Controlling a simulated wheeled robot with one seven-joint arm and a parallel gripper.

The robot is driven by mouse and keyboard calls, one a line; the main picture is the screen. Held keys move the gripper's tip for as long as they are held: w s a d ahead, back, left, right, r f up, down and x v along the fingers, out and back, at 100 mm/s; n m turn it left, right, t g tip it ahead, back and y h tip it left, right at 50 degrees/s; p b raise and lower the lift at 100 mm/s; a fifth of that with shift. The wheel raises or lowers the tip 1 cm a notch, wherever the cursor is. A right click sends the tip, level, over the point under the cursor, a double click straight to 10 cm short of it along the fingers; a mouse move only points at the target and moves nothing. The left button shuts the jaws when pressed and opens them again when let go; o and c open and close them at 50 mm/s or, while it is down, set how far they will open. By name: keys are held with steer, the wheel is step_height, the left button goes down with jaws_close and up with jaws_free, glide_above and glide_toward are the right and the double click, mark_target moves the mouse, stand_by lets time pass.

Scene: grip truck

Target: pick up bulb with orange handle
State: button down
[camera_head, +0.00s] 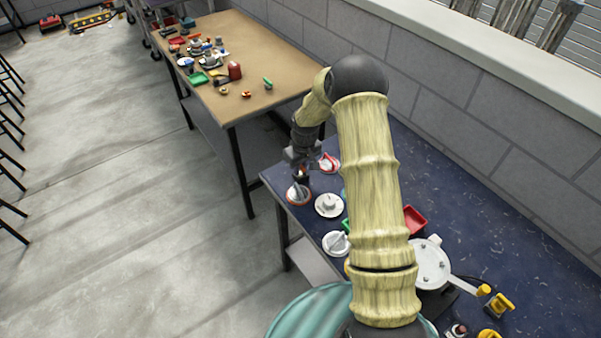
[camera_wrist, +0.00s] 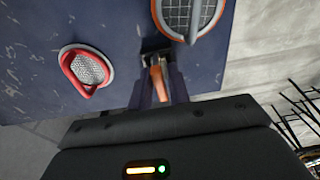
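My gripper (camera_head: 301,175) points down over the far left corner of the blue table. In the wrist view my gripper (camera_wrist: 156,62) has a slim orange handle (camera_wrist: 158,82) between its fingers, which look closed against it. The bulb end of this piece is hidden by the fingers and the dark fingertips. A round grey piece with an orange rim and a grey grip (camera_head: 298,194) lies just below the gripper; it also shows at the top of the wrist view (camera_wrist: 170,14). I cannot tell whether the held piece touches it.
A red-rimmed piece (camera_head: 329,163) lies close by, left in the wrist view (camera_wrist: 88,70). White round pieces (camera_head: 329,205), a red tray (camera_head: 413,220) and a large white disc (camera_head: 431,264) stand along the blue table. A brown table (camera_head: 270,60) with many items stands behind.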

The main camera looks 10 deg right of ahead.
steer(key=shift+w+r, duration=0.1)
steer(key=shift+r, duration=0.15)
step_height(320, 180, up, 10)
steer(key=shift+f+b, duration=0.2)
steer(key=shift+b, duration=0.45)
stand_by(0.3)
